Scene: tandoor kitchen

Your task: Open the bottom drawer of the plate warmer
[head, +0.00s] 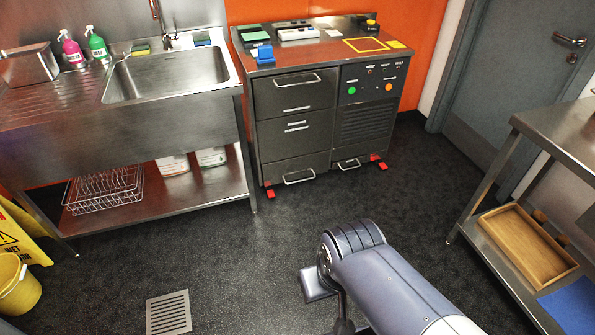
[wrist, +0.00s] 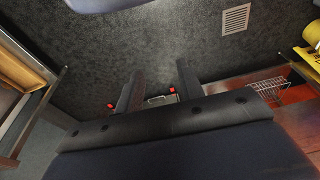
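The plate warmer (head: 291,150) is a dark steel cabinet against the orange wall in the head view, with drawers stacked on its left side. Its bottom drawer (head: 295,166) looks shut, and a bar handle (head: 299,177) sits at its lower edge. My gripper (wrist: 159,80) shows in the wrist view with its two dark fingers apart and nothing between them. It is well away from the cabinet. Beyond the fingers, the wrist view shows red feet (wrist: 110,105) and a small pale handle (wrist: 160,99); which handle it is I cannot tell.
A control panel (head: 373,80) with green and orange buttons is on the cabinet's right. A sink bench (head: 120,120) stands left, with a wire rack (head: 104,190) below. A steel table (head: 560,130) with a wooden tray (head: 528,245) is at right. The floor before the cabinet is clear.

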